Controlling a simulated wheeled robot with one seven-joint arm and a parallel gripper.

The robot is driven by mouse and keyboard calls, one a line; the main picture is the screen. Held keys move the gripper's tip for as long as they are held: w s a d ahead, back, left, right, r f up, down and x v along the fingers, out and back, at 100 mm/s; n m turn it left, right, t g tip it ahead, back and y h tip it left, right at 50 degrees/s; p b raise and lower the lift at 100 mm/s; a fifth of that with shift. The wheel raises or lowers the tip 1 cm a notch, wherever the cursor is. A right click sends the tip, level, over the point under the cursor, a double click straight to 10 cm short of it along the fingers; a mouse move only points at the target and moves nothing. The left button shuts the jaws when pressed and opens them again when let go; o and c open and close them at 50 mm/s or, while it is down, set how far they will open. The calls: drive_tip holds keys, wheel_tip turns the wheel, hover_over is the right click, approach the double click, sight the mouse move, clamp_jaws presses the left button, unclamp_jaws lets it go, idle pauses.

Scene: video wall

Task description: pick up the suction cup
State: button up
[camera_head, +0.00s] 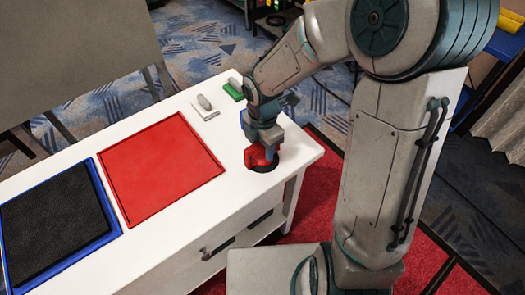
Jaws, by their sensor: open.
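The suction cup (259,158) appears to be the red piece over a dark round base on the white table, near the table's right end. My gripper (263,146) points down right over it, with its fingers at the red part. The gripper is open. Its fingers and wrist hide the top of the red part, so I cannot tell whether the fingers touch it. The dark base shows around the red part, resting on the table top.
On the white table (185,229) lie a red square panel (160,167) and a black panel with a blue frame (55,225). A small white block (205,113) and a green block (234,91), each with a grey knob, stand at the back edge. Drawers face the front.

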drive_tip(key=shift+f, duration=0.2)
idle(0.5)
clamp_jaws()
